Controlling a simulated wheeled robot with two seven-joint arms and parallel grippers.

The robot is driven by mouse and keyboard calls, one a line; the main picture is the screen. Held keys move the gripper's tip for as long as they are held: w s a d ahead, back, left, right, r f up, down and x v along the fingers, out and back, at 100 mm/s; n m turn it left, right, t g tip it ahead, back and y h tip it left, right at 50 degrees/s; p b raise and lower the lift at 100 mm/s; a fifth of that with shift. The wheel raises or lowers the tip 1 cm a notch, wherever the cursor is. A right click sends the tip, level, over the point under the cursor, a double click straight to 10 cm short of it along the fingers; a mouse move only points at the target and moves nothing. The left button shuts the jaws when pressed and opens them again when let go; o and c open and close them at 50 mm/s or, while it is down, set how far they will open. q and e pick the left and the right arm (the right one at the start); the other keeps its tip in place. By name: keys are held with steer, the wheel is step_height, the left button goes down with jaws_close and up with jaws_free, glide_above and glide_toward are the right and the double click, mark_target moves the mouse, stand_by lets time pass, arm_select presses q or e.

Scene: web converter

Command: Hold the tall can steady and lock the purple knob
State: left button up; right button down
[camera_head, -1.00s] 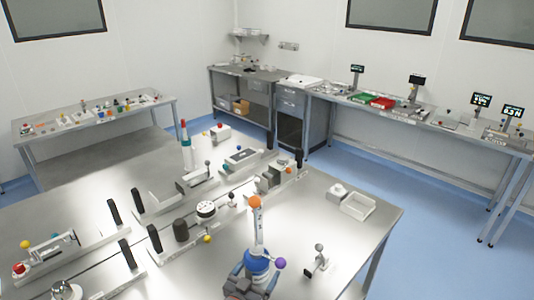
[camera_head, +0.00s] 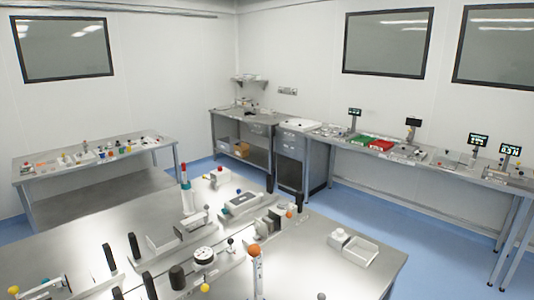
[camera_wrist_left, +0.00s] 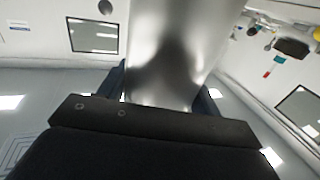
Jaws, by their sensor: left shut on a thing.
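In the left wrist view, my left gripper (camera_wrist_left: 162,92) is shut on a smooth silver cylinder (camera_wrist_left: 172,45), which looks like the tall can. Its two dark fingers lie on either side of it. The cylinder's upper end runs out of the picture and its lower end is hidden behind the gripper body. In the head view neither gripper shows now. The purple knob is in neither current view. A white upright lever with an orange ball (camera_head: 254,250) stands at the bottom middle of the head view; its base is cut off.
The steel table (camera_head: 325,262) carries several fixtures, black upright posts (camera_head: 134,246), a black cylinder (camera_head: 177,277) and a round white dial (camera_head: 204,256). A white open tray (camera_head: 360,250) sits at its right. Benches stand along the walls, with blue floor between.

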arm_select(q)
steer(key=shift+s+f, duration=0.1)
steer(key=shift+f, duration=0.15)
